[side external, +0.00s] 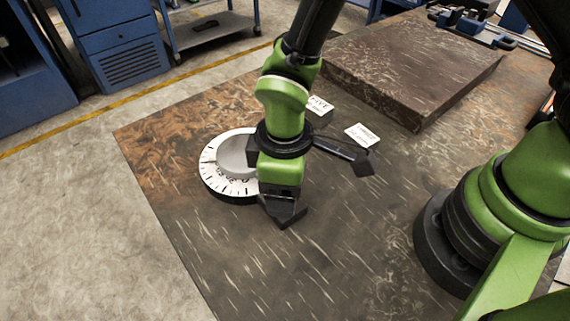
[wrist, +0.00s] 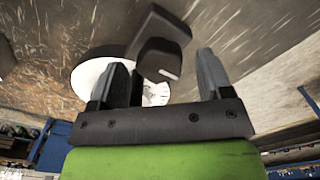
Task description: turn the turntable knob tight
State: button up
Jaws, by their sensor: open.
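The turntable's white dial (side external: 211,174), with black tick marks and numbers, lies on the brown table around a grey round centre (side external: 233,156). My gripper (side external: 283,208) points down at the dial's right edge and hides part of it. In the wrist view, my gripper (wrist: 160,64) is open, with one finger on each side of a dark rounded knob (wrist: 155,58) with a pale mark. I cannot tell whether the fingers touch the knob or how far it reaches between them. A dark block (wrist: 160,30) sits behind the knob, and the white dial (wrist: 90,74) shows behind the left finger.
Two small white labelled pieces (side external: 362,135) (side external: 319,105) lie behind my wrist. A raised brown slab (side external: 410,60) fills the table's back right. The table's front middle is clear. Blue cabinets (side external: 120,45) and a cart (side external: 212,30) stand beyond the table.

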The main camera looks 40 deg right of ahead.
notch_tip(320, 180, up, 9)
jog(key=shift+r, duration=0.15)
dwell(0.4)
